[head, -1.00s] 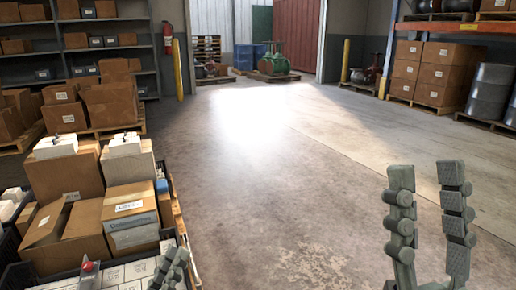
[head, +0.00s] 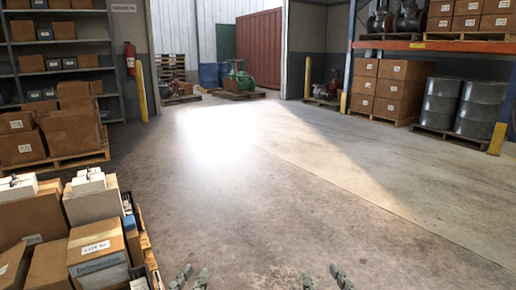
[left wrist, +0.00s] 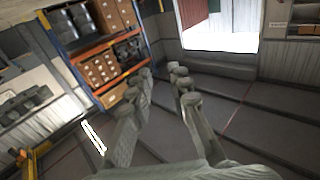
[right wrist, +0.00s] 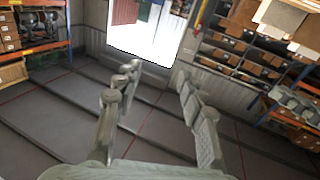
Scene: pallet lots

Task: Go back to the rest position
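My left gripper (head: 191,278) shows only its fingertips at the bottom edge of the head view. In the left wrist view (left wrist: 161,76) its two fingers stand apart with nothing between them. My right gripper (head: 325,279) also shows only its tips at the bottom of the head view. In the right wrist view (right wrist: 156,75) its fingers are spread and empty. Both grippers are over open floor, clear of the boxes on the left.
A pallet load of cardboard boxes (head: 97,248) stands at the lower left, close to my left side. More boxes (head: 72,133) and shelving (head: 60,63) are behind it. Drums (head: 481,108) stand on a pallet at right under an orange-beamed rack (head: 440,45). The middle floor (head: 270,190) is clear.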

